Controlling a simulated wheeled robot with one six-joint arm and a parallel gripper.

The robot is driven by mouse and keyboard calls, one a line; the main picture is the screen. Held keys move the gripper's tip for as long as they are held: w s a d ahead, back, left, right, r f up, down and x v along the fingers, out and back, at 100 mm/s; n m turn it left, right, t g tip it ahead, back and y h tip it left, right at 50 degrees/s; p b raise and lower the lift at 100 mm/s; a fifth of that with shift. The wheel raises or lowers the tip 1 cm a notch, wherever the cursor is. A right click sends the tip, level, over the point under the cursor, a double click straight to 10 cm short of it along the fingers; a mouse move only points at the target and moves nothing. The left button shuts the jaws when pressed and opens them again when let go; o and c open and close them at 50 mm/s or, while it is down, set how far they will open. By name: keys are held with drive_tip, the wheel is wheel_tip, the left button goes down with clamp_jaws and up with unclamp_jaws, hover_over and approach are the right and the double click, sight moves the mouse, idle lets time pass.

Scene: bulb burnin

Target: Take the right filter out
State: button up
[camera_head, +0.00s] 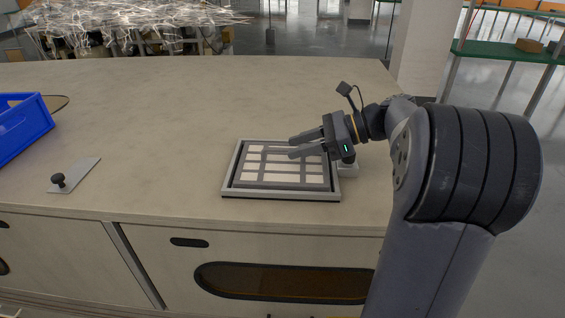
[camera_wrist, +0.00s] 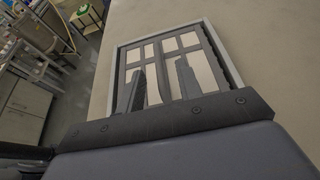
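A shallow grey frame (camera_head: 280,197) lies on the counter in the head view, and it also shows in the wrist view (camera_wrist: 220,48). Inside it lies a flat panel (camera_head: 275,168) with a dark grid and several pale rectangles; the wrist view shows it too (camera_wrist: 150,52). I cannot tell whether this panel is the right filter; no second one shows. My gripper (camera_head: 291,147) reaches in from the right, over the panel. Whether the fingertips touch the panel is unclear.
A thin metal plate (camera_head: 82,176) with a black knob (camera_head: 58,181) lies on the counter at left. A blue crate (camera_head: 22,125) stands at the left edge. A small pale block (camera_head: 349,169) sits right of the frame. The counter (camera_head: 170,110) behind is clear.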

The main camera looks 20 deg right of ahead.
sight(283, 150)
drive_tip(key=x, duration=0.4)
drive_tip(key=shift+a+p, duration=0.2)
drive_tip(key=shift+p, duration=0.15)
drive_tip(key=shift+c, duration=0.3)
clamp_jaws()
